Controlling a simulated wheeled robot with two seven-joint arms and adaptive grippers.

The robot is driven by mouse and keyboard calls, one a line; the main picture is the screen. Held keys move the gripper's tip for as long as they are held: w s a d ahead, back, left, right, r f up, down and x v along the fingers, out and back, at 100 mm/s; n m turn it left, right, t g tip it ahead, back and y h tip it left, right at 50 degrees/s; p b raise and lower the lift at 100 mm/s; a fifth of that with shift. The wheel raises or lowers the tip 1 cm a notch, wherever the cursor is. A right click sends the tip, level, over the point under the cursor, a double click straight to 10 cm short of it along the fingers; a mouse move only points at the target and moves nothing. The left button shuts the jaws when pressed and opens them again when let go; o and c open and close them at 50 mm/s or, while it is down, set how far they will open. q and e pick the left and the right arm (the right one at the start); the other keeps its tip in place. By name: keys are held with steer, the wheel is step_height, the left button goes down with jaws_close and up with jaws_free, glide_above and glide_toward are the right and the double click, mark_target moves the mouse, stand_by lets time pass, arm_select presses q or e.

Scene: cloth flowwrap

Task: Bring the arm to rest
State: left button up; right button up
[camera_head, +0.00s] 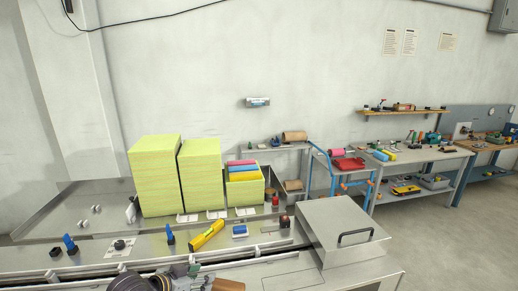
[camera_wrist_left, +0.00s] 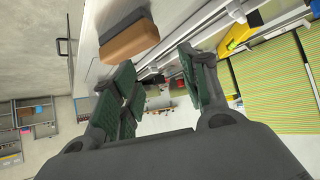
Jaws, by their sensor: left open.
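My left gripper (camera_head: 197,277) shows at the bottom edge of the head view, low over the front of the machine, partly cut off. In the left wrist view its green-padded fingers (camera_wrist_left: 158,72) are spread apart, with nothing between them. A brown block with a dark side (camera_wrist_left: 130,38) lies beyond the left finger, apart from it as far as I can tell. The brown block also shows at the bottom of the head view (camera_head: 229,285), just right of the gripper. My right gripper is in neither view.
Tall yellow-green stacks (camera_head: 158,178) stand on the steel machine (camera_head: 90,255). A yellow tool (camera_head: 206,235) and blue-handled knobs lie in front of them. A steel box with a black handle (camera_head: 330,225) stands to the right. Benches with tools (camera_head: 415,155) stand farther right.

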arm_select(q)
steer(key=s+a+f+n+g+y, duration=0.25)
steer(key=s+f, duration=0.35)
steer(key=s, duration=0.4)
steer(key=s+a+f+n+g+y, duration=0.25)
steer(key=s+f, duration=0.25)
steer(key=s, duration=0.4)
steer(key=s+f+m+g+b, duration=0.1)
steer(key=s+f+b, duration=0.15)
steer(key=f, duration=1.65)
steer(key=s+f+b, duration=0.1)
steer(key=f+b, duration=0.2)
steer(key=f, duration=1.6)
steer(key=s+a+f+g+b, duration=0.1)
steer(key=s+a+f+b, duration=0.1)
steer(key=s+f, duration=0.9)
steer(key=s+a+f+b, duration=0.2)
steer(key=s+f, duration=0.9)
steer(key=f, duration=0.3)
steer(key=shift+f+g, duration=0.2)
steer(key=shift+g, duration=0.2)
